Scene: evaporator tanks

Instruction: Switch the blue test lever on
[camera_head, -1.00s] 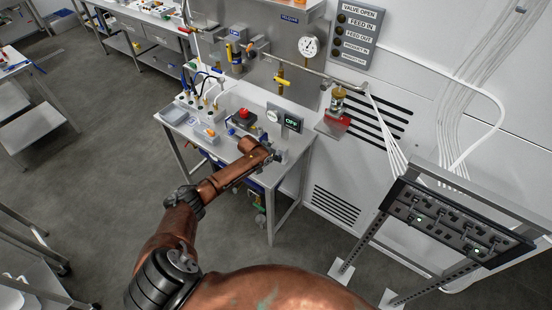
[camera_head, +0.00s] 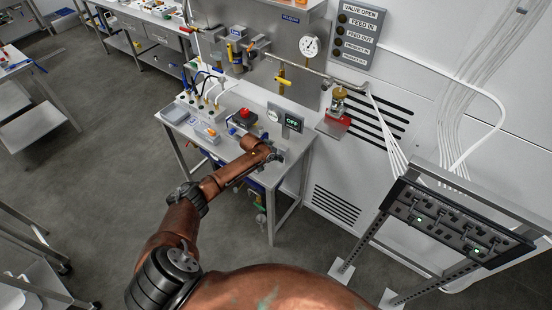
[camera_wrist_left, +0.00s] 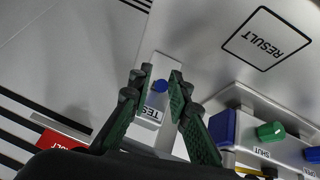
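The blue test lever shows in the left wrist view as a round blue tip (camera_wrist_left: 159,86) on a small pale box (camera_wrist_left: 149,112) with a partly covered label reading "TES". My left gripper (camera_wrist_left: 160,77) is open, with one green-padded finger on each side of the blue tip. I cannot tell whether either finger touches it. In the head view my left gripper (camera_head: 275,155) is over the right part of the steel table (camera_head: 230,150), and the lever is hidden there. A small display (camera_head: 292,123) behind it reads "OFF". My right gripper is not in view.
A red button (camera_head: 245,113) sits on the table left of the display. In the left wrist view, a box with a green knob (camera_wrist_left: 271,131) and blue parts is at the right, near a "RESULT" square (camera_wrist_left: 266,39). A switch rack (camera_head: 445,225) stands at the right.

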